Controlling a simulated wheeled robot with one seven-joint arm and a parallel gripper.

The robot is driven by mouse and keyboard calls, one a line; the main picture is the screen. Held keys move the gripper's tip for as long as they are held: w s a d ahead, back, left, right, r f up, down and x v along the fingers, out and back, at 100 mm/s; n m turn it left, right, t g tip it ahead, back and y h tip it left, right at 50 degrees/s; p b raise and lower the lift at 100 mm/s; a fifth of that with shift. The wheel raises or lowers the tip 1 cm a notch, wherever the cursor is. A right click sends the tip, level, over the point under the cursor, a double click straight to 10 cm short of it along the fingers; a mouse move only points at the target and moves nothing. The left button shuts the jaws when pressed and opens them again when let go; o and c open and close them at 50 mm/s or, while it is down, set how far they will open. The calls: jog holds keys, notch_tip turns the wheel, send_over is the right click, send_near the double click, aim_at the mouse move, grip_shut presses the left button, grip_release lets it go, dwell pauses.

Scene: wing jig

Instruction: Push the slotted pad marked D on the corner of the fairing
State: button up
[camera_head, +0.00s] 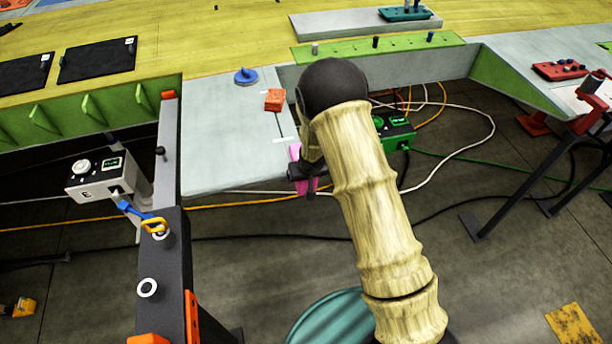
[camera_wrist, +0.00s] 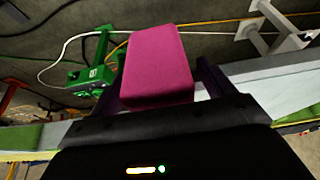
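A magenta block-shaped pad (camera_wrist: 155,62) sits between the two dark fingers of my gripper (camera_wrist: 163,80) in the wrist view. The fingers bear on its sides, so my gripper looks shut on it. No slot or letter D can be read on the faces that show. In the head view my gripper (camera_head: 304,173) hangs at the right edge of a pale grey panel (camera_head: 225,150), with bits of pink showing around it. This panel may be the fairing; I cannot tell for sure. The pad appears held clear of the panel, partly hidden by my wrist.
An orange-red block (camera_head: 274,100) and a blue round knob-topped piece (camera_head: 246,77) stand on the panel. A green box (camera_head: 394,132) with cables is behind my arm. A grey box marked E (camera_head: 100,177) and a dark post (camera_head: 165,270) stand left. Open floor lies below.

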jog(key=shift+r, duration=0.15)
jog(key=b+v, duration=0.2)
jog(key=v, duration=1.5)
jog(key=shift+b, duration=0.3)
jog(key=shift+s+d, duration=0.1)
jog(key=s+d+f+m+g+b, duration=0.1)
jog(key=s+d+b, duration=0.2)
jog(key=s+d, duration=0.4)
jog(key=s+d+f+m+h+b, duration=0.1)
jog(key=s+d+f+m+b, duration=0.1)
jog(key=s+d, duration=0.6)
jog(key=shift+s+g+b, duration=0.4)
jog(key=shift+s+b, duration=0.1)
jog(key=shift+s, duration=0.55)
jog(key=shift+c, duration=0.4)
